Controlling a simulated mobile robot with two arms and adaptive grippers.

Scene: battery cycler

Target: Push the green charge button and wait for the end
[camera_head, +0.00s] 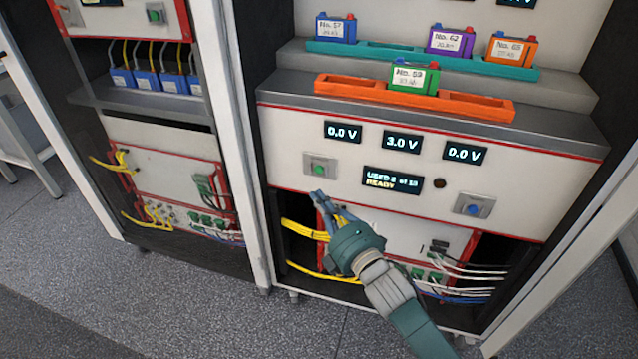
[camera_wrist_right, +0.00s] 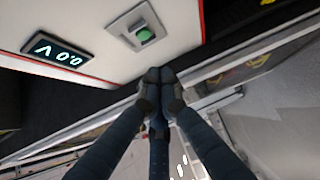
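The green charge button (camera_head: 319,169) sits on a square metal plate at the left of the white cycler panel (camera_head: 290,135). It also shows in the right wrist view (camera_wrist_right: 145,34), above my fingertips. My right gripper (camera_head: 319,198) is just below the button and apart from it in the picture. In the right wrist view its fingertips (camera_wrist_right: 160,76) meet, with nothing between them. The display (camera_head: 392,181) reads "USED 2 of 10 READY". The three small displays read 0.0 V, 3.0 V (camera_head: 402,142) and 0.0 V. My left gripper is not in view.
A blue button (camera_head: 473,209) is at the panel's right. A green battery (camera_head: 414,77) stands in the orange tray (camera_head: 470,105); blue (camera_head: 336,28), purple (camera_head: 451,41) and orange (camera_head: 510,47) batteries stand on the teal tray behind. Yellow cables (camera_head: 305,229) hang below the panel. Another cabinet stands left.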

